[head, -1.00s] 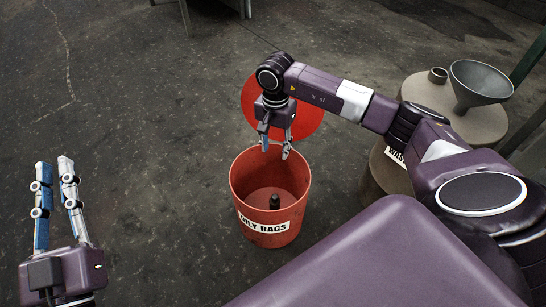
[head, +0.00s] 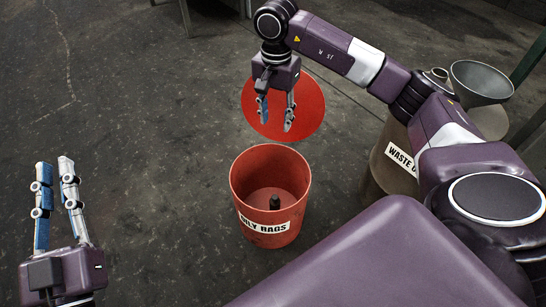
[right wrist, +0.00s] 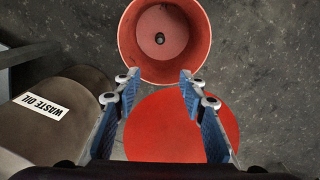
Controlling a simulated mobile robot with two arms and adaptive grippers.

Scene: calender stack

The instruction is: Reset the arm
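The bin also shows at the top of the right wrist view (right wrist: 128,40). My left gripper (head: 54,165) is at the left of the head view, fingers upward and apart, with nothing between them.
A WASTE OIL drum (head: 385,180) stands at the right, with a metal funnel (head: 482,80) on top.

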